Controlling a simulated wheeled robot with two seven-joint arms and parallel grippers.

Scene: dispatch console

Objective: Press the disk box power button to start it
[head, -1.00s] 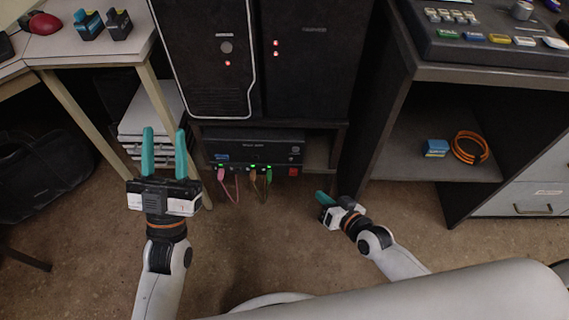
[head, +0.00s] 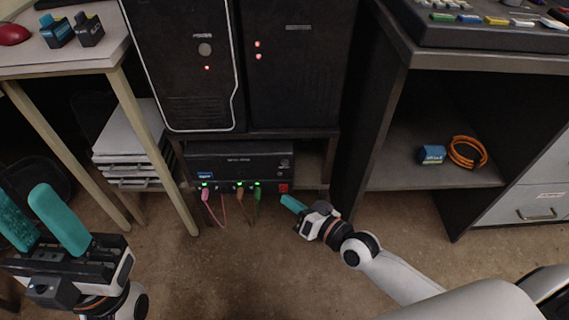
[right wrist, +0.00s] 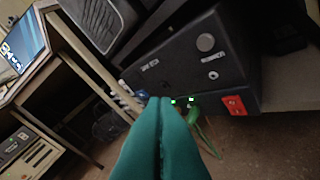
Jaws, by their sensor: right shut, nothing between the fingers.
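The disk box (head: 240,162) is a low black unit under the two dark towers, with green lights and plugged cables along its lower front. A red-orange switch (head: 284,188) sits at its lower right corner; it also shows in the right wrist view (right wrist: 235,105). A round button (right wrist: 206,42) is on the box's face in the right wrist view. My right gripper (head: 284,199) is shut and empty, its teal fingertips just below and close to the red switch; I cannot tell if they touch. My left gripper (head: 42,222) is open and empty at the lower left.
Pink, orange and green cables (head: 240,200) hang from the box's front, beside my right fingertips. Table legs (head: 150,150) stand left of the box. A shelf (head: 400,178) with a blue box (head: 431,154) and an orange cable coil (head: 467,151) is at the right. The floor in front is clear.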

